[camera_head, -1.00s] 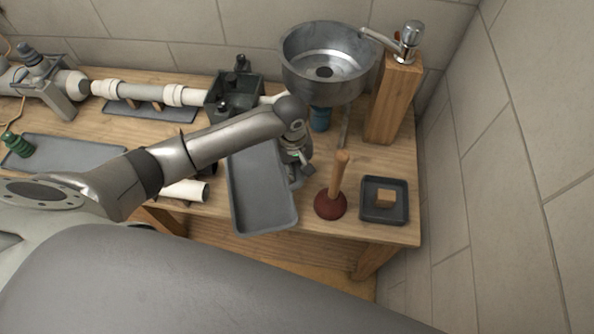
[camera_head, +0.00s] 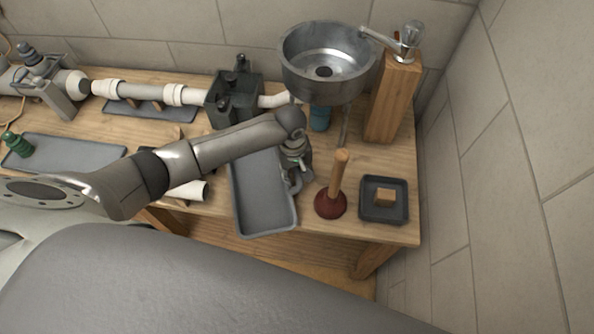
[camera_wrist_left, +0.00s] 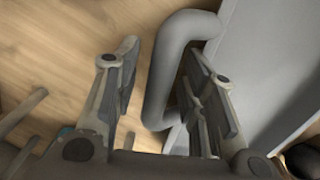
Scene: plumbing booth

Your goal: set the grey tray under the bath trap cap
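The grey tray (camera_head: 263,212) lies at the front of the bench, left of the plunger. Its long side runs front to back, and my left arm hides its rear. A thick grey loop handle (camera_wrist_left: 166,80) stands on its right side. My left gripper (camera_head: 296,172) is at this handle. In the left wrist view the gripper (camera_wrist_left: 160,62) has its fingers apart, one on each side of the handle, with a clear gap on the left. A dark green box (camera_head: 236,98) with black caps stands behind the tray; I cannot tell which cap is the bath trap's. My right gripper is not in view.
A red plunger (camera_head: 331,203) and a small dark tray (camera_head: 384,213) with a wooden block stand to the right. A metal basin (camera_head: 326,62) and wooden post (camera_head: 392,100) rise behind. Another grey tray (camera_head: 70,153) lies at left. A white pipe piece (camera_head: 190,191) lies left of the tray.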

